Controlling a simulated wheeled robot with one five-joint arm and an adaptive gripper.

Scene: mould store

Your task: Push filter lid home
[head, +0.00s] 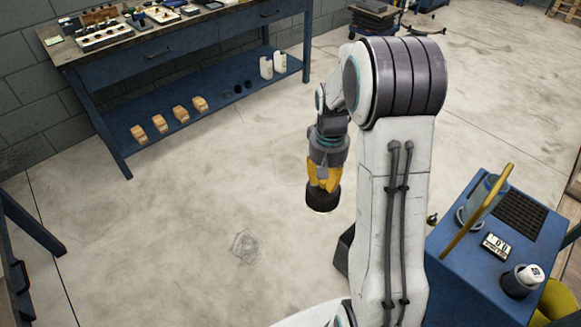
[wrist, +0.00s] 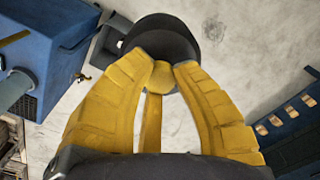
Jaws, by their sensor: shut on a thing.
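My gripper (head: 323,186) is in the middle of the head view, pointing down above open floor. Its yellow fingers are shut on a black round lid (head: 322,202). In the wrist view my gripper (wrist: 161,66) has its fingertips at the near part of the lid (wrist: 160,32), with the floor behind it. The lid is held in the air, apart from every surface. A grey-blue cylinder (head: 484,198) stands on a blue cabinet (head: 462,265) at the right; I cannot tell whether it is the filter housing. The lid's underside is hidden.
The cabinet top also holds a yellow bar (head: 478,213), a dark grille (head: 521,213), a small display (head: 496,246) and a black-and-white cylinder (head: 521,281). A blue workbench (head: 165,60) with wooden blocks (head: 180,114) on its lower shelf stands at the upper left. The floor between is clear.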

